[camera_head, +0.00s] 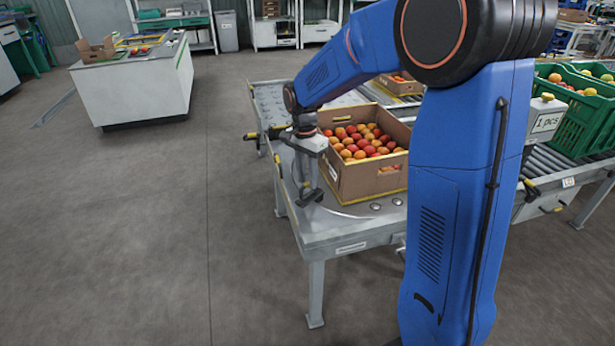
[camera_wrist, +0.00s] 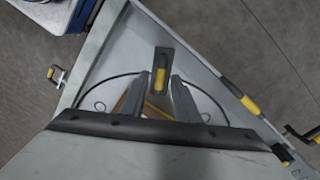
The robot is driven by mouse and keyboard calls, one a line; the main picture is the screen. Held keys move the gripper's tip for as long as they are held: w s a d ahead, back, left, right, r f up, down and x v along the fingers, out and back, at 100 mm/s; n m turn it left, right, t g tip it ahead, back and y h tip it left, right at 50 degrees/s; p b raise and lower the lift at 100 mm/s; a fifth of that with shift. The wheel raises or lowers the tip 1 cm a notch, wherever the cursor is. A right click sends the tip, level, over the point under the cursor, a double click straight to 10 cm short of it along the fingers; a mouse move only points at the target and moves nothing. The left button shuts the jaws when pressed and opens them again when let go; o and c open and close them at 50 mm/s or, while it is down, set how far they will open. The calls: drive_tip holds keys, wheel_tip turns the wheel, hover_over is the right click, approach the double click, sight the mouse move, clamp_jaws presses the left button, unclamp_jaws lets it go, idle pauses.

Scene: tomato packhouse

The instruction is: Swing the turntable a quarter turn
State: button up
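The turntable (camera_head: 350,211) is a round plate set in the grey metal table, mostly hidden under an open cardboard box (camera_head: 362,178) of red and orange tomatoes. My gripper (camera_head: 309,196) points down at the table's near left corner, beside the box's left side. Gaps seem to show between the grip and the fingers; I see no clear contact. The grip's lower end is hidden.
Yellow-ended levers (camera_head: 250,136) stick out from the table's left edge. A white bench (camera_head: 135,85) stands far left. The floor between is clear.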

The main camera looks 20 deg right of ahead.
clamp_jaws()
drive_tip(key=shift+s, duration=0.1)
